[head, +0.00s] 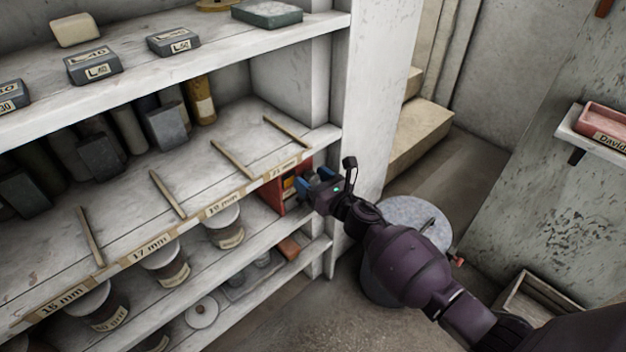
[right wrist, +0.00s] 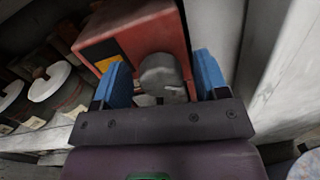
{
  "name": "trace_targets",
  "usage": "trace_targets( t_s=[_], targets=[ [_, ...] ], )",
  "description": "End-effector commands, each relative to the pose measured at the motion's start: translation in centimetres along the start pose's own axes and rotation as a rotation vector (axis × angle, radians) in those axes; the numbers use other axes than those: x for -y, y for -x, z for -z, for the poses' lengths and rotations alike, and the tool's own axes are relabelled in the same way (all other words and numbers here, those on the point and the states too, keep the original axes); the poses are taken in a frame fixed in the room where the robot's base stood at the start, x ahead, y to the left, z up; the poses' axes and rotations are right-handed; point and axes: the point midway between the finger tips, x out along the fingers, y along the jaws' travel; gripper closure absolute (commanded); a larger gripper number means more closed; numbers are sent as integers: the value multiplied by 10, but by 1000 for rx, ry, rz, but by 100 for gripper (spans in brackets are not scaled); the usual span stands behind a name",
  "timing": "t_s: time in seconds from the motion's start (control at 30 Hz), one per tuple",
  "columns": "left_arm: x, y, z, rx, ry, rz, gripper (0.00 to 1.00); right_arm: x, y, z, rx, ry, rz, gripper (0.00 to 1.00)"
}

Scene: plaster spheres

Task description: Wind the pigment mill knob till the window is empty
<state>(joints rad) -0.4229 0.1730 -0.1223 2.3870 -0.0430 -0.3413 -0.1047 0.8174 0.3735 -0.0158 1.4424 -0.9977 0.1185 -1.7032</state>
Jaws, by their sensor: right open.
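The pigment mill is a red box (head: 277,195) on the shelf below the mm-labelled shelf, near its right end; it also fills the top of the right wrist view (right wrist: 125,34). Its grey knob (right wrist: 162,75) faces my right gripper (head: 313,182). Left of the knob is the window (right wrist: 107,54), which shows yellow-orange with dark around it. My right gripper's blue fingers (right wrist: 161,70) are open, one to each side of the knob, with visible gaps. The knob is hidden in the head view. My left gripper is not in view.
White jars with labels (head: 223,228) stand left of the mill on the same shelf. The upright shelf side (head: 362,100) is close on the right. A grey round drum (head: 415,212) stands below my right arm. A wooden crate (head: 545,310) is at lower right.

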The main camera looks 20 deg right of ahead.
Motion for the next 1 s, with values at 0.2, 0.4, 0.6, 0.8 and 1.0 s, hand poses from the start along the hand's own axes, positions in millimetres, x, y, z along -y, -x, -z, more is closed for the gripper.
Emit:
trace_targets(
  t_s=[0.2,0.4,0.6,0.8,1.0],
  targets=[
    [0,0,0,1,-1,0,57,0,0,0,0,0,0,63],
    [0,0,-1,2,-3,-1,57,0,0,0,0,-1,0,82],
    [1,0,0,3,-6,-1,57,0,0,-1,-1,-33,1,82],
    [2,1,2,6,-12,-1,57,0,0,-2,-4,-132,1,82],
    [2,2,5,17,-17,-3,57,1,0,-3,-10,-298,2,82]
  ],
)
